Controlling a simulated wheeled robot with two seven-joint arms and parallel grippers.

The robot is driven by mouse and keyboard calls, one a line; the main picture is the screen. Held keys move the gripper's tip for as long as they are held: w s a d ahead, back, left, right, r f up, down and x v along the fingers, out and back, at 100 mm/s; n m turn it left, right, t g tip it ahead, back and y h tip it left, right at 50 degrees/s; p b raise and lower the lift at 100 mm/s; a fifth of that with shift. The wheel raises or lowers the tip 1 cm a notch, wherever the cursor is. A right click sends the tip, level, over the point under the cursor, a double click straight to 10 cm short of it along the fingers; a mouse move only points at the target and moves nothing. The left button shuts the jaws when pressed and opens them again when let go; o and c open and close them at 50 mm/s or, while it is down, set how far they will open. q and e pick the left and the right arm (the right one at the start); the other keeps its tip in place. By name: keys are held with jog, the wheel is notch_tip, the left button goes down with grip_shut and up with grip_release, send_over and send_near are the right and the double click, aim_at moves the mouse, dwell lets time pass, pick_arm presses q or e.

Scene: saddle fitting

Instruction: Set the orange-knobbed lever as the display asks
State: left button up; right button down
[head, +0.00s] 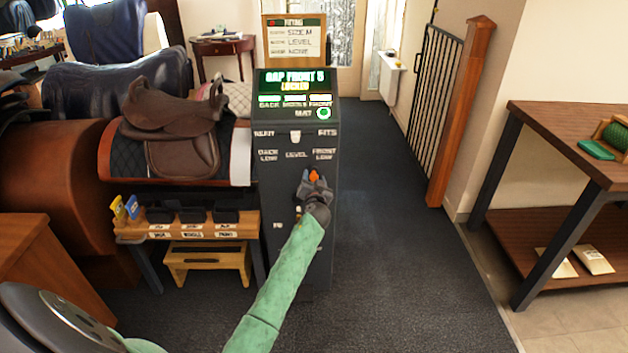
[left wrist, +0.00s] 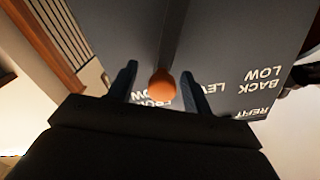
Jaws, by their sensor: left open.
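The dark console (head: 289,190) stands in the middle of the head view. Its display (head: 295,82) seems to read "GAP FRONT 5" with "LOCKED" below. The lever's orange knob (head: 314,175) is on the right of the console's front, below the "FRONT LOW" label; "LEVEL" and "BACK LOW" are to its left. My left gripper (head: 315,184) is at the knob. In the left wrist view the orange knob (left wrist: 162,85) shows between the two spread fingers, with a gap on each side. My right gripper is out of view.
A brown saddle (head: 176,115) sits on a rack left of the console. A low wooden bench (head: 190,232) with dark blocks stands in front of it. A board (head: 293,40) behind reads "SIZE M", "LEVEL", "NONE". Carpet right of the console is clear, up to a workbench (head: 570,150).

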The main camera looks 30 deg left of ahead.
pick_arm(q)
jog(key=b+v, duration=0.1)
jog(key=v, duration=0.6)
jog(key=shift+s+d, duration=0.25)
jog(key=shift+s, duration=0.05)
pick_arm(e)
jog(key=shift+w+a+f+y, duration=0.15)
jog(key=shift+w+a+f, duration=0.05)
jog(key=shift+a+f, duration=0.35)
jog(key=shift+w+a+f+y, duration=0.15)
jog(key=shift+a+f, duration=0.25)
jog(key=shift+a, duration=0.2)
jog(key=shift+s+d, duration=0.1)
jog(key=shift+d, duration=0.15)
